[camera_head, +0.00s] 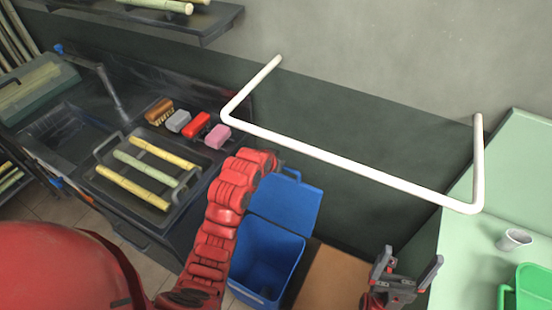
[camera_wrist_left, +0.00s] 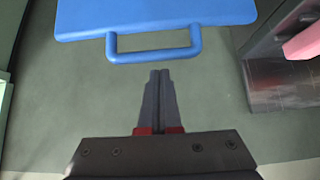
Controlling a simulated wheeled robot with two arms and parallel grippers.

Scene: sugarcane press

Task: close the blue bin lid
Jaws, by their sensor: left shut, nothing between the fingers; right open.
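The blue bin (camera_head: 268,262) stands on the floor with its lid (camera_head: 285,203) raised, leaning up at the wall side. The lid also shows at the top of the left wrist view (camera_wrist_left: 155,15), with its blue handle (camera_wrist_left: 155,52) facing my fingers. My left gripper (camera_wrist_left: 160,75) is shut and empty, its fingertips just short of the handle in the picture; I cannot tell whether they touch. In the head view my red left arm hides part of the bin's left side. My right gripper (camera_head: 408,264) is open and empty, right of the bin.
A black sink counter (camera_head: 85,170) with a tray of cane pieces (camera_head: 140,175) and several sponges (camera_head: 200,124) is left of the bin. A brown box (camera_head: 325,280) stands right of it. A white wall rail (camera_head: 350,163) juts out above. A green counter (camera_head: 500,235) is at right.

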